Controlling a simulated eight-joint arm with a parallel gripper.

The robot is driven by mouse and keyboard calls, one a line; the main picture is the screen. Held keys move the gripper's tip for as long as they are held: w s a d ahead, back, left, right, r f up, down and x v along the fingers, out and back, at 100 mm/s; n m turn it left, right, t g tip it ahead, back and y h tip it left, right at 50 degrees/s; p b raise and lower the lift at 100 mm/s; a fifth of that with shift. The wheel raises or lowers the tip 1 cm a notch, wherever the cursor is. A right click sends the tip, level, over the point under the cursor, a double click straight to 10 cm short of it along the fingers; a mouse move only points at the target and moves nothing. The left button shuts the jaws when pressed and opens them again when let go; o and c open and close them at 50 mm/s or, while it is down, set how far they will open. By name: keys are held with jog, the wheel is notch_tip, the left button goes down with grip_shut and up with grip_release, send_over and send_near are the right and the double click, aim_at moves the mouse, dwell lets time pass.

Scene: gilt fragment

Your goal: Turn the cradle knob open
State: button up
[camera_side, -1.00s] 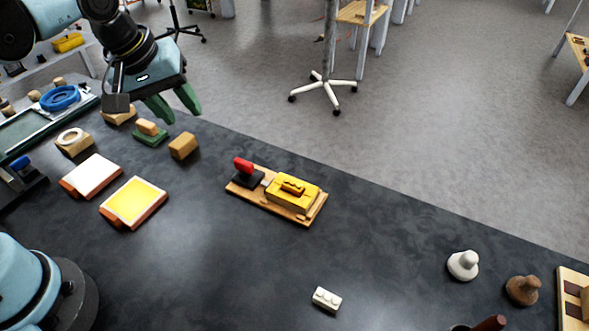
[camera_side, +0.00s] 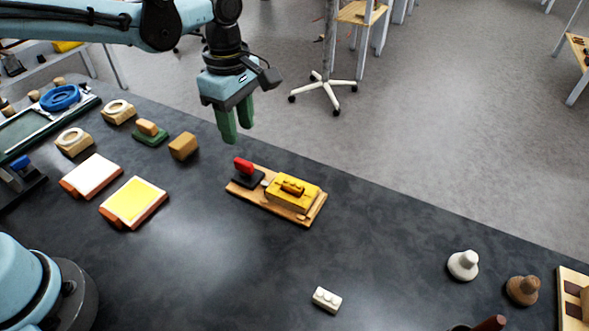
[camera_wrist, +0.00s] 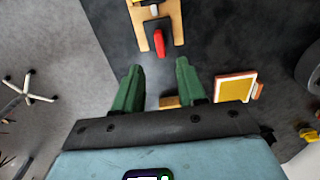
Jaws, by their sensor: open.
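The cradle is a wooden board (camera_side: 311,216) on the dark table, bearing a yellow block (camera_side: 284,201) and, at its left end, a red knob (camera_side: 243,165) on a black base. In the wrist view the red knob (camera_wrist: 158,43) shows at the top, ahead of the fingers, with the board (camera_wrist: 138,27) around it. My gripper (camera_side: 237,138) hangs above and a little behind the knob in the side view, its green fingers pointing down. It is open and empty, and the fingers (camera_wrist: 158,84) stand apart, clear of the knob.
A small wooden block (camera_side: 183,146) and a green-based block (camera_side: 150,133) lie left of the board. Two orange-edged trays (camera_side: 133,203) sit at the left front. A white studded brick (camera_side: 327,299) lies in front.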

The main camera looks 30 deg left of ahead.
aim_at(243, 162)
notch_tip(243, 162, down, 8)
jog(key=shift+f, duration=0.1)
dwell(0.4)
grip_shut()
